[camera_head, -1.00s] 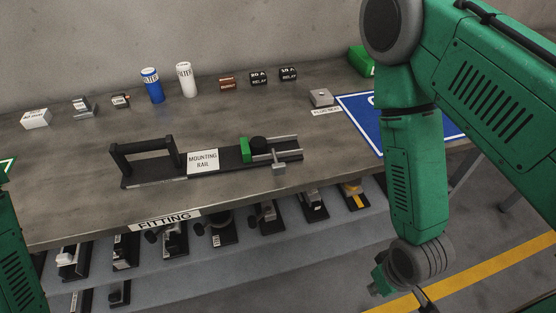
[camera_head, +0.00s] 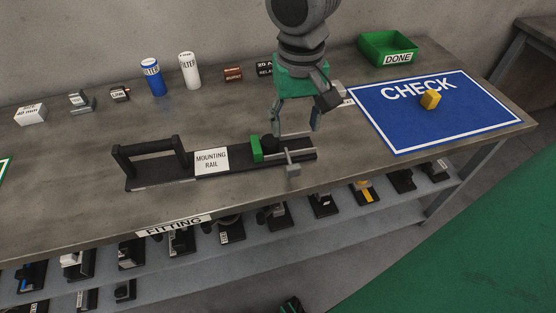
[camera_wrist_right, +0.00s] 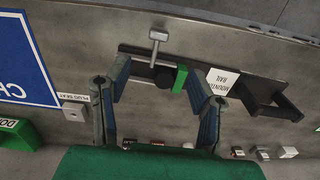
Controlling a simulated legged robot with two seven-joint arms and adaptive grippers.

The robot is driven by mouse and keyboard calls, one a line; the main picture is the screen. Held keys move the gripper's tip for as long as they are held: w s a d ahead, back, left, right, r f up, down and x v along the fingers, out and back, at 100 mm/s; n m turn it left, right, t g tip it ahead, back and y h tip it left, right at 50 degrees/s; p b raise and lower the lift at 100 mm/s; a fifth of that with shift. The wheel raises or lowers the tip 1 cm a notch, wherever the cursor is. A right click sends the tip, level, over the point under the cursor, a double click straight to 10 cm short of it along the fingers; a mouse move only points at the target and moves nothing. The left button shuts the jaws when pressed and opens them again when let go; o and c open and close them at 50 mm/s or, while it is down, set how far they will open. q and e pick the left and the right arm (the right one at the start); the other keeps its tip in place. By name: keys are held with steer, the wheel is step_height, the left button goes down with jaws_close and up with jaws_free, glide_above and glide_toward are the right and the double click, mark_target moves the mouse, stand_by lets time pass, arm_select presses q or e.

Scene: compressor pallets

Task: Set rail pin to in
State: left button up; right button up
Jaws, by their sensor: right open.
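The mounting rail (camera_head: 225,172) lies on the bench, a black bar with a white label and a black handle at its left end. A green block (camera_head: 256,148) and a black knob (camera_head: 269,144) sit toward its right end. A grey T-shaped piece (camera_head: 292,169), apparently the rail pin, sticks out from the rail's front side; it also shows in the right wrist view (camera_wrist_right: 158,35). My right gripper (camera_head: 297,131) is open and empty, pointing down just above and behind the rail's right end. In the wrist view its fingers (camera_wrist_right: 158,78) stand apart near the knob. My left gripper is out of view.
Filters (camera_head: 152,77) and small boxes line the back. Shelves with several parts are below the front edge.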

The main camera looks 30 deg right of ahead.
mark_target(294, 166)
step_height(294, 166, down, 13)
steer(key=b, duration=0.2)
steer(key=shift+b, duration=0.35)
steer(key=shift+f, duration=0.35)
steer(key=shift+d, duration=0.15)
